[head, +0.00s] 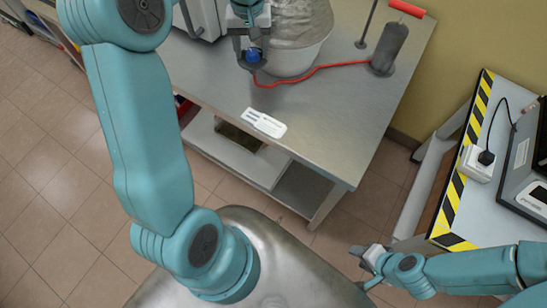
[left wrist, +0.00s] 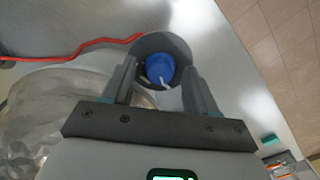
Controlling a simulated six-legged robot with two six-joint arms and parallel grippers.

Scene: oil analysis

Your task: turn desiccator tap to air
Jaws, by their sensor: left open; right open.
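The desiccator (head: 300,25) is a wide glassy vessel at the back of the steel table. The blue tap (head: 253,56) is at its left side, on a dark round mount. In the left wrist view the blue tap (left wrist: 160,68) shows a small white pointer aimed down and slightly right. My left gripper (head: 252,45) is open at the tap. In the left wrist view its fingers (left wrist: 160,88) stand on either side of the blue knob; I cannot tell whether they touch it. My right gripper (head: 368,264) is open and empty, away from the table at lower right.
A red tube (head: 310,70) runs from the tap area to a dark grey cylinder (head: 390,48). A white card (head: 264,123) lies near the steel table's (head: 340,125) front edge. A second bench with striped edging (head: 458,180) stands at right.

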